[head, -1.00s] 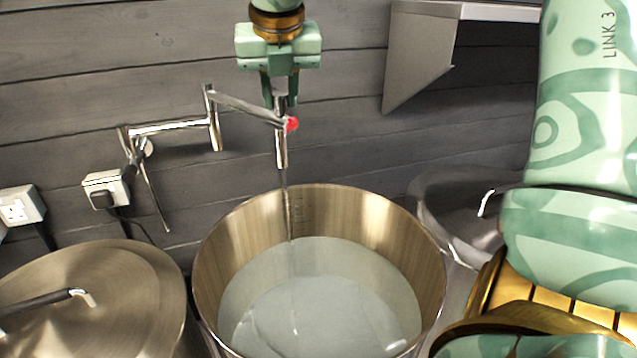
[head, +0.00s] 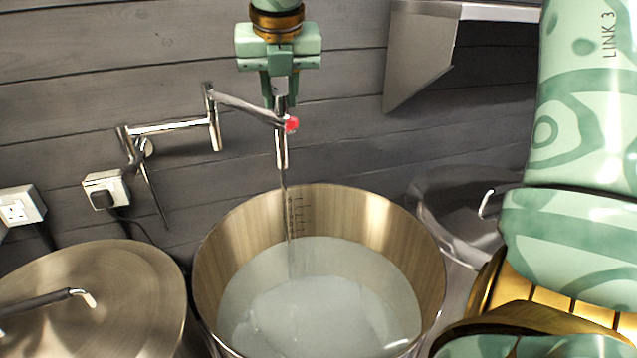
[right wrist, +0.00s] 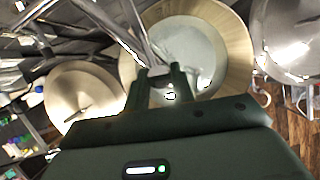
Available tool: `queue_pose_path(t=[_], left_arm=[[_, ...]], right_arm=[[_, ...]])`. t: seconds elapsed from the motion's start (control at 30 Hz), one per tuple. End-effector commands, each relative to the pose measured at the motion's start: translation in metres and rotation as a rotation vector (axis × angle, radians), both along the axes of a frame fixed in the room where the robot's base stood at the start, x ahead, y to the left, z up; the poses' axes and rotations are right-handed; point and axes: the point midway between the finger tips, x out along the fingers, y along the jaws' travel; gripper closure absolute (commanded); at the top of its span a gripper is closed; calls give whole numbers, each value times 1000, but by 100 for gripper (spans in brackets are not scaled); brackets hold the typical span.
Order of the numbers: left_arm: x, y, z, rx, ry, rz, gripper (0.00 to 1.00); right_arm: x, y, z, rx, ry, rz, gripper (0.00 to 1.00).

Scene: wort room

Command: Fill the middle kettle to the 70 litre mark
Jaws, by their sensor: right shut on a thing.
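The middle kettle (head: 215,262) is an open steel pot with water (head: 335,290) in it. Graduation marks (head: 298,215) show on its inner back wall above the water, but their numbers are too small to read. A jointed wall tap (head: 245,105) reaches over the kettle, and a thin stream runs from its spout (head: 281,150) into the water. My right gripper (head: 280,98) is shut on the tap at the spout's top, beside a red knob (head: 291,125). In the right wrist view the gripper (right wrist: 163,75) is above the kettle (right wrist: 238,55). My left gripper is not in view.
A lidded kettle (head: 100,300) stands at the left and another steel kettle (head: 455,205) at the right, partly behind my arm. A wall socket with a plug (head: 105,190) and a steel hood or shelf (head: 420,50) are on the grey plank wall.

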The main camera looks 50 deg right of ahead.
Motion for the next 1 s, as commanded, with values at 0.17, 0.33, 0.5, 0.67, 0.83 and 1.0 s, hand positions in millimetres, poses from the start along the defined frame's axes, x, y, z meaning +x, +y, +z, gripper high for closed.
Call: queue_pose_path(t=[0.17, 0.33, 0.5, 0.67, 0.83, 1.0], left_arm=[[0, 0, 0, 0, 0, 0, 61], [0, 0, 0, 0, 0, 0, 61], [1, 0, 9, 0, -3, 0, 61], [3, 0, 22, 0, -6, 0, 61], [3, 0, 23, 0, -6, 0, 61], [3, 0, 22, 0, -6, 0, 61]], right_arm=[[0, 0, 0, 0, -1, 0, 99], [0, 0, 0, 0, -1, 1, 99], [-1, -2, 3, 6, -4, 210, 99], [-2, -3, 4, 3, -3, 432, 99], [-1, -3, 1, 0, -2, 495, 99], [-1, -3, 0, -1, -1, 494, 67]])
